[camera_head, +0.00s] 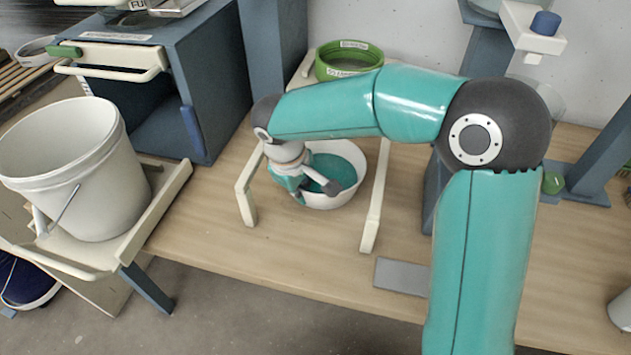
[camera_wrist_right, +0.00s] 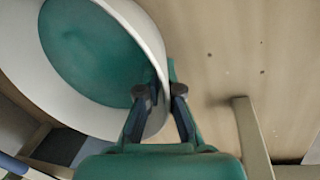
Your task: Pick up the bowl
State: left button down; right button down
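The white bowl (camera_head: 327,201) with a teal inside stands on the wooden table between the legs of a cream frame. My right gripper (camera_head: 317,193) reaches down at the bowl's near left rim and hides part of it. In the right wrist view, the bowl (camera_wrist_right: 75,115) fills the upper left. There, the fingers of my right gripper (camera_wrist_right: 160,90) straddle its rim, one inside and one outside. The gap between them is narrow, and I cannot tell whether both press on the wall. My left gripper is not in view.
A green ring-shaped container (camera_head: 348,62) stands behind the bowl. Cream frame legs (camera_head: 375,200) rise close on both sides of it. A large white bucket (camera_head: 75,170) stands at left on a cream stand. A grey plate (camera_head: 402,276) lies near the table's front edge.

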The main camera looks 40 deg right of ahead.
jog(key=shift+r, duration=0.3)
jog(key=d+p+v, duration=0.2)
jog(key=v, duration=0.7)
jog(key=w+d+r+p+v, duration=0.1)
jog(key=d+p+v, duration=0.1)
jog(key=v, duration=0.7)
jog(key=shift+r, duration=0.35)
jog(key=shift+w+a+r, duration=0.1)
jog(key=shift+a, duration=0.05)
dwell(1.5)
